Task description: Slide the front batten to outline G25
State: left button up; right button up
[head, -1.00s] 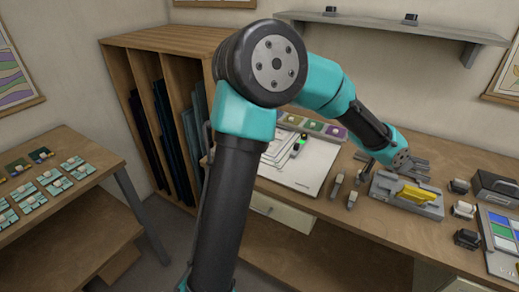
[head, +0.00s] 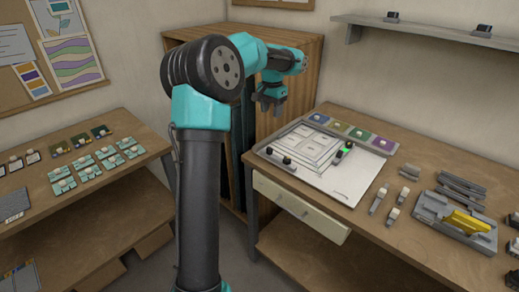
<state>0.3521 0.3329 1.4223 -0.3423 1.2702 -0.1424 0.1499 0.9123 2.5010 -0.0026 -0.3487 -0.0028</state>
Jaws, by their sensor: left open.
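The white layout board (head: 335,180) lies on the bench with nested rectangular outlines (head: 312,145) drawn on it. No label on them is readable, so I cannot tell which is G25. Near the board's front left edge, a low grey strip with two dark knobs (head: 287,160) lies by the outlines; it looks like the front batten. A dark piece with a green light (head: 344,150) sits at the outlines' right. My left gripper (head: 267,110) is open and empty, pointing down, above and behind the board's left corner, apart from it. My right gripper is out of view.
Colour swatches (head: 358,133) line the board's back edge. Small upright tools (head: 378,200) and a grey fixture with a yellow piece (head: 465,221) stand to the right. A wooden rack (head: 295,65) is behind my left arm. A side table (head: 75,215) holds tiles.

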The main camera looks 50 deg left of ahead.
pick_arm(q)
jog(key=shift+s+a, duration=0.1)
jog(key=shift+f, duration=0.1)
send_near(269, 148)
notch_tip(269, 148, down, 10)
jog(key=shift+f, duration=0.1)
dwell(0.7)
jog(key=shift+c, duration=0.3)
grip_shut()
